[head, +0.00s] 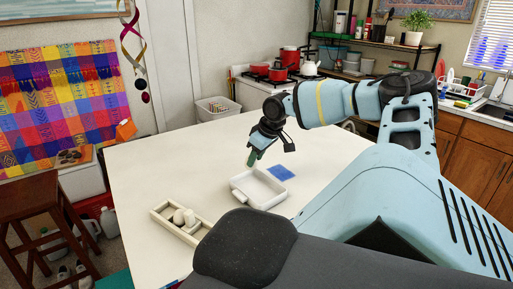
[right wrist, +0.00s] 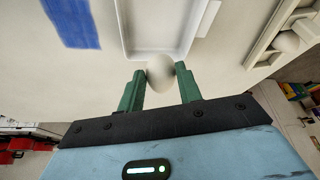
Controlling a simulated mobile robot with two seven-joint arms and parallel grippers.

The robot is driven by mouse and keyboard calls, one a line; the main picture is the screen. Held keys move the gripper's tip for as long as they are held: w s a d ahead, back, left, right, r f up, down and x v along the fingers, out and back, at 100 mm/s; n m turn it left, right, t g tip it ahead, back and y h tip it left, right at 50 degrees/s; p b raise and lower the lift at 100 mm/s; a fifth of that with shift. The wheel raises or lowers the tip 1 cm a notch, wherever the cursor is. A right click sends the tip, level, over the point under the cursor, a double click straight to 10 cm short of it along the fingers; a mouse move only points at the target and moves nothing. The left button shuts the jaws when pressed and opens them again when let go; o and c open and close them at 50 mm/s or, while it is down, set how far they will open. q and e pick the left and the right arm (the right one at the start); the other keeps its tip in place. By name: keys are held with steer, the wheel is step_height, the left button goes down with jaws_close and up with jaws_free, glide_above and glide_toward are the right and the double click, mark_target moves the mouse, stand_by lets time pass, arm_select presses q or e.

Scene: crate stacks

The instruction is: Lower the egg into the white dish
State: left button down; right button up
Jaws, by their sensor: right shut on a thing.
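The right gripper (head: 252,159) is just above the far left edge of the white dish (head: 266,203) on the table. In the right wrist view its green fingers (right wrist: 161,86) are shut on a pale egg (right wrist: 159,70), held at the fingertips. The egg overlaps the near wall of the dish (right wrist: 124,30) in that view; I cannot tell its exact height. In the head view the egg is not clearly visible at the fingers. My left gripper is not in view.
A blue cloth (head: 281,173) lies right behind the dish. A long pale holder (head: 163,216) with whitish egg-like things (head: 184,216) stands at the near left; it also shows in the right wrist view (right wrist: 270,32).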

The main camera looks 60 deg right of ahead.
steer(key=shift+f, duration=1.25)
steer(key=shift+f, duration=2.5)
stand_by(1.4)
steer(key=o, duration=0.7)
steer(key=shift+v, duration=3.9)
